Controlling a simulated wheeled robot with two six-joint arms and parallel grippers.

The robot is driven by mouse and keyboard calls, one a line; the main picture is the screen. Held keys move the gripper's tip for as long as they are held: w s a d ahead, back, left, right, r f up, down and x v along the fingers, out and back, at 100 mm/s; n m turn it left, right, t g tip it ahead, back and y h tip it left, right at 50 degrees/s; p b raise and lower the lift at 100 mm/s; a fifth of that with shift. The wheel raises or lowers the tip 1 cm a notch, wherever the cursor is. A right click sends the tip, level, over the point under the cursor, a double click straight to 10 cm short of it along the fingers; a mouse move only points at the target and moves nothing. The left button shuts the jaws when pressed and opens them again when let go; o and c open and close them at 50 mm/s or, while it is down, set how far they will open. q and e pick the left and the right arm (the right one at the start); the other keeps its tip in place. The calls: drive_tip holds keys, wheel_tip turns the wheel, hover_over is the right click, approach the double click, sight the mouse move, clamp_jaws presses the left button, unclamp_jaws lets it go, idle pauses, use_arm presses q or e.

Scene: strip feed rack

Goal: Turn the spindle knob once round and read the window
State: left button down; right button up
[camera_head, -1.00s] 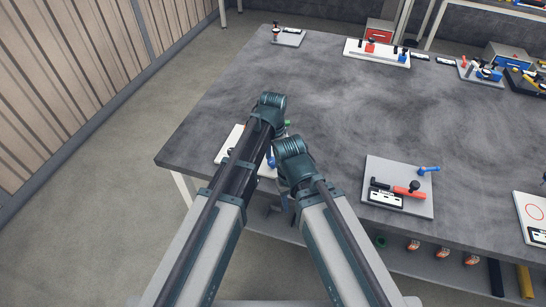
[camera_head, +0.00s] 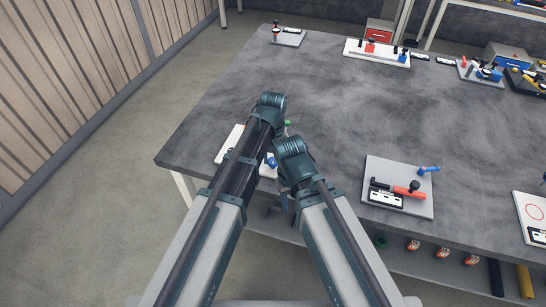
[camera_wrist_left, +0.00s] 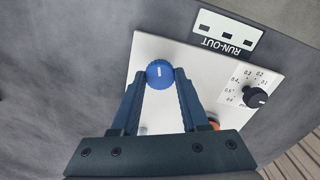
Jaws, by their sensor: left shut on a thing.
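The blue spindle knob (camera_wrist_left: 160,74) carries a white mark that runs roughly up and down in the left wrist view. My left gripper (camera_wrist_left: 159,82) is shut on it, one finger on each side. The knob stands on a pale board (camera_wrist_left: 150,50). A white panel (camera_wrist_left: 254,52) marked RUN-OUT has several small dark windows; I cannot read any value in them. In the head view the board (camera_head: 229,146) and a bit of blue show beside my arms, which hide most of it. My right gripper is not in view.
A black knob (camera_wrist_left: 255,97) with a numbered scale sits on the same board. An orange part (camera_wrist_left: 213,124) is partly hidden behind a finger. Another board with a red handle (camera_head: 408,192) lies to the right. The middle of the grey table (camera_head: 330,100) is clear.

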sight(273, 160)
use_arm(q)
drive_tip(key=shift+n, duration=1.1)
drive_tip(key=shift+c, duration=2)
unclamp_jaws()
wheel_tip(273, 160, up, 14)
drive_tip(key=p, duration=1.3)
drive_tip(key=shift+p, duration=0.4)
drive_tip(key=shift+f, duration=0.15)
